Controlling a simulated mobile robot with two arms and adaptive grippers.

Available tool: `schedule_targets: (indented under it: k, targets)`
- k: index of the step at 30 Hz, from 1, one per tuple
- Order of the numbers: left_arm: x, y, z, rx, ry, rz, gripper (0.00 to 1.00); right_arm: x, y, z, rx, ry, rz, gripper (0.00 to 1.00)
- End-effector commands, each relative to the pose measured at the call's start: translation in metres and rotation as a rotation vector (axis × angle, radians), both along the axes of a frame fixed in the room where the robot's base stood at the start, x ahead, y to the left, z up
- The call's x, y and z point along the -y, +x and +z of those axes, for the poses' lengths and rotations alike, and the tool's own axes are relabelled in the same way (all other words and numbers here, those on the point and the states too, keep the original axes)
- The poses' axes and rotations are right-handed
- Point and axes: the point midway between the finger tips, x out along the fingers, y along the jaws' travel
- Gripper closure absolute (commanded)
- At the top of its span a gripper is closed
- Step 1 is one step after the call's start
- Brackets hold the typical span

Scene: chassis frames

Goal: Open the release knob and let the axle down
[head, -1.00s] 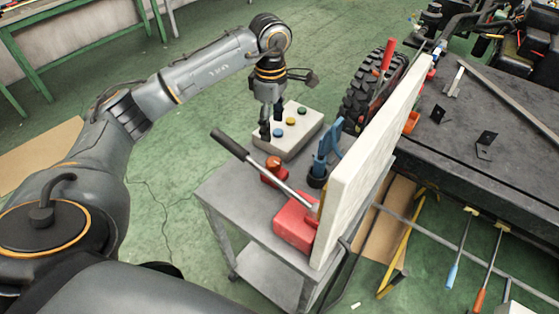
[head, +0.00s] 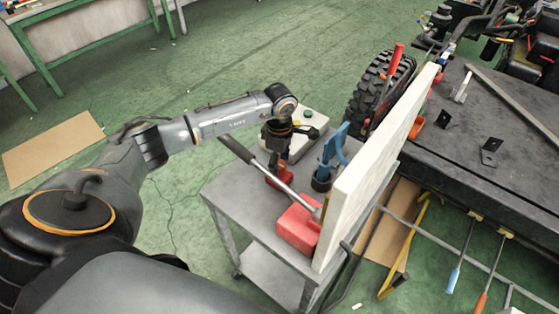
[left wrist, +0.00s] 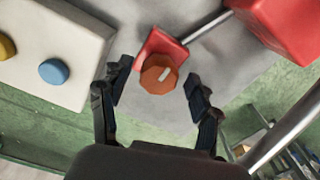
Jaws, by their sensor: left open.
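The release knob (left wrist: 160,74) is an orange, many-sided knob with a white mark, on a small red base (left wrist: 160,46). In the left wrist view it lies between the fingertips of my left gripper (left wrist: 157,84). The fingers are spread apart with a gap on both sides of the knob. In the head view my left gripper (head: 276,158) points down over the red base (head: 279,178), and the knob is hidden behind it. A red pump body (head: 298,229) with a long black-gripped lever (head: 236,149) stands beside it. I cannot make out the axle; a tyre (head: 368,90) shows behind the white panel.
A pale button box (head: 318,121) sits behind my gripper. A blue tool (head: 333,150) stands near the upright white panel (head: 367,180). The dark workbench (head: 500,150) is at right.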

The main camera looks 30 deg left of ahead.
Motion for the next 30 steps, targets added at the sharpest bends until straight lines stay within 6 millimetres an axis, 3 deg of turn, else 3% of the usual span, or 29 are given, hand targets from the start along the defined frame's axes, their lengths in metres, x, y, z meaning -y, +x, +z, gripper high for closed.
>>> schedule_targets:
  k: [10,18,30]
  targets:
    - [-0.0003,-0.0001,-0.0044,0.001,0.001,0.0,0.37,0.0001,0.0016,0.0007,0.002,0.0,0.0,1.0]
    - [-0.0003,-0.0001,-0.0041,0.0,0.001,0.0,0.92,0.0003,0.0022,0.0008,0.003,0.0,0.0,1.0]
    - [-0.0001,0.0003,-0.0052,0.0,0.0,0.067,0.92,0.0018,0.0024,-0.0046,0.004,-0.002,0.0,1.0]
